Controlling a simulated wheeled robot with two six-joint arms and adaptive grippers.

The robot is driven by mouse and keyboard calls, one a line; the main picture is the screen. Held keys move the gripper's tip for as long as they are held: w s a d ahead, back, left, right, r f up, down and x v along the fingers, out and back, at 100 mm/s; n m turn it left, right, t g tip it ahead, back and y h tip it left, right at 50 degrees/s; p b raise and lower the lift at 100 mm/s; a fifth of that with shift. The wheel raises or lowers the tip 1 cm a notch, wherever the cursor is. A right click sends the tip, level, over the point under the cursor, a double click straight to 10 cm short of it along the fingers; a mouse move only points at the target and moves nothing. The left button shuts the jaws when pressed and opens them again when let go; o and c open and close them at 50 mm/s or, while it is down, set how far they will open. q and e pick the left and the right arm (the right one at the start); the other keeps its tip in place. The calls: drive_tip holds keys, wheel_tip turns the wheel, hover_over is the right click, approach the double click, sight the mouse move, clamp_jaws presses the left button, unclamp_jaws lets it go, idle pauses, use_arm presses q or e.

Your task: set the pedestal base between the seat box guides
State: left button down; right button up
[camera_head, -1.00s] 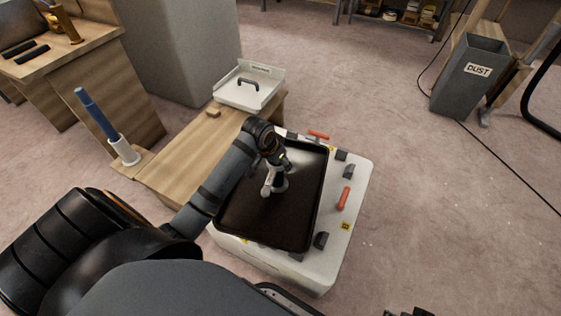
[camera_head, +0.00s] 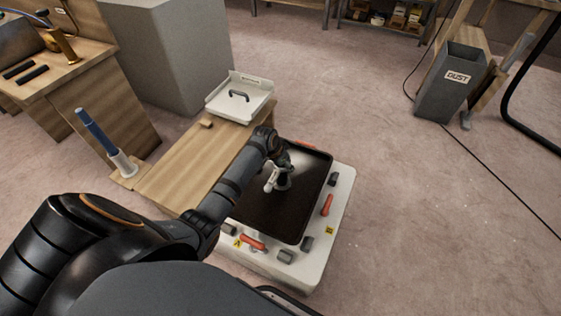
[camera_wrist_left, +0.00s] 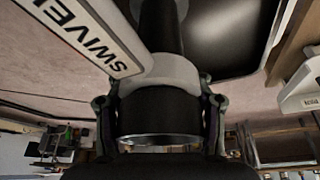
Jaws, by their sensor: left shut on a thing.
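The pedestal base is a wide black plate (camera_head: 285,218) with rounded corners and a central post bearing a white piece. My left gripper (camera_head: 280,165) is shut on its post. In the left wrist view, my left gripper (camera_wrist_left: 160,105) clasps the dark post below a white collar (camera_wrist_left: 165,72), beside a SWIVEL label (camera_wrist_left: 95,32). The plate lies over the white seat box (camera_head: 318,268), toward its far side. Grey guide blocks (camera_head: 306,243) show along the near and right edges. The plate hides the middle and part of the far edge. I cannot tell whether it touches the box. My right gripper is out of view.
Red handles (camera_head: 327,204) stand on the box rim. A wooden bench (camera_head: 185,165) adjoins its left side, carrying a white tray (camera_head: 222,104) with a black handle. A blue-topped post (camera_head: 97,130) stands farther left. The floor on the right is clear up to the dust bin (camera_head: 449,87).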

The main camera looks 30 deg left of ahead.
sight(285, 177)
use_arm(q)
drive_tip(key=shift+w+d+r, duration=0.1)
drive_tip(key=shift+w, duration=0.2)
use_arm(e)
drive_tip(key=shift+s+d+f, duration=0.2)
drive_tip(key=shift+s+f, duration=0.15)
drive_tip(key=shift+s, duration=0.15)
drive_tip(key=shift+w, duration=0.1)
